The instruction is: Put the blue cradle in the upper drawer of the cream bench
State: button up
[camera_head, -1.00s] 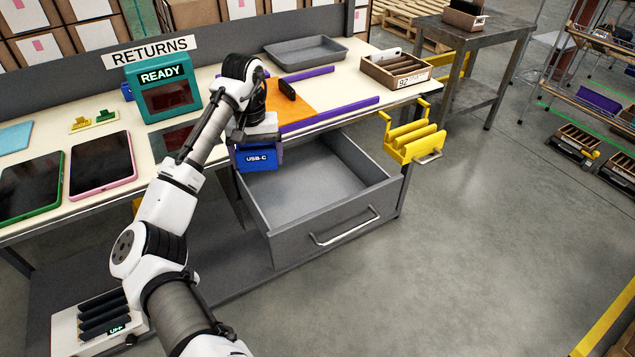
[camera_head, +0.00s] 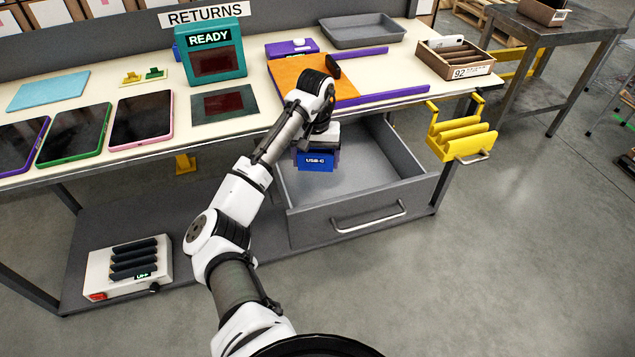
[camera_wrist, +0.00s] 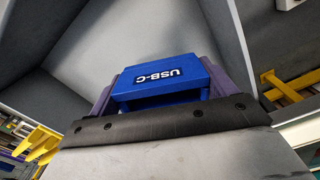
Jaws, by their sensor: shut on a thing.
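The blue cradle (camera_head: 316,161), marked USB-C, is held by my gripper (camera_head: 318,148) over the left part of the open upper drawer (camera_head: 362,207). In the wrist view the cradle (camera_wrist: 160,82) sits between the purple-grey fingers of my gripper (camera_wrist: 165,95), with the grey drawer interior (camera_wrist: 150,35) beyond it. The drawer is pulled out from under the cream bench (camera_head: 240,125) and its visible floor is bare. I cannot tell whether the cradle touches the drawer floor. My arm hides the drawer's left rear corner.
An orange mat (camera_head: 300,75) with purple strips lies on the bench above the drawer. A yellow rack (camera_head: 460,135) hangs right of the drawer. A teal READY box (camera_head: 212,52), tablets and a grey tray (camera_head: 362,32) stand on the bench. A white charger (camera_head: 128,268) sits on the lower shelf.

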aim_at(316, 193)
notch_tip(316, 193, down, 10)
jog(key=shift+r+p, duration=0.25)
jog(key=shift+p, duration=0.05)
jog(key=shift+f, duration=0.1)
jog(key=o, duration=0.9)
notch_tip(316, 193, up, 12)
jog(key=shift+r+b, duration=0.15)
jog(key=shift+b, duration=0.55)
